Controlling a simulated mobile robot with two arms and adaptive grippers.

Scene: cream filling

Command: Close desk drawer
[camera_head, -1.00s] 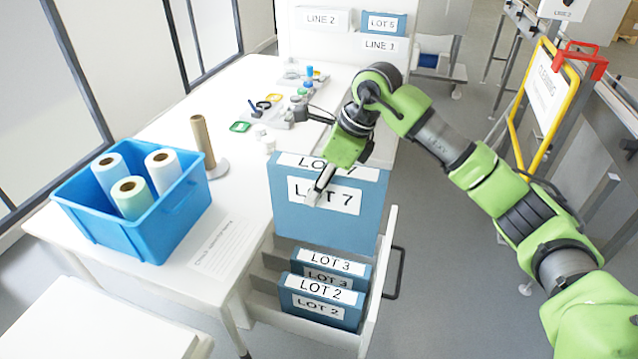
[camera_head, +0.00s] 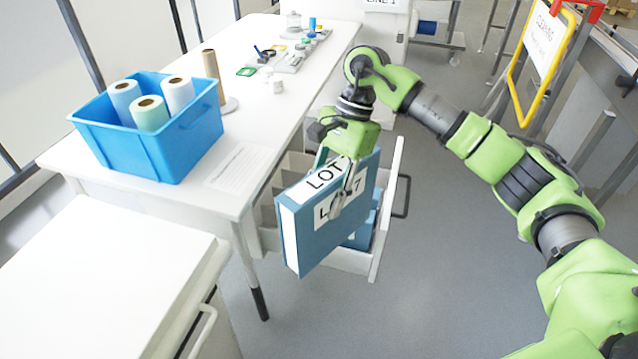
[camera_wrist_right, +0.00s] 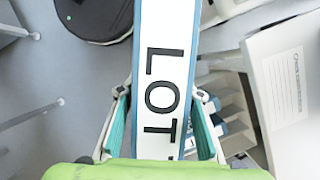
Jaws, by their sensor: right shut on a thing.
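The desk drawer (camera_head: 374,250) stands pulled out from the white desk, its dark handle (camera_head: 403,192) on the right side. My right gripper (camera_head: 338,183) is shut on the large blue LOT 7 binder (camera_head: 300,242), over the drawer and partly past its near side. In the wrist view the binder's white label strip (camera_wrist_right: 166,70) runs between my two fingers. Another blue binder (camera_head: 364,232) in the drawer is mostly hidden behind LOT 7. My left gripper is not in view.
A blue bin (camera_head: 150,155) with paper rolls and a brown roll on a stand (camera_head: 211,70) are on the desk (camera_head: 290,95). A white cabinet (camera_head: 100,285) stands at the front left. The floor right of the drawer is clear.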

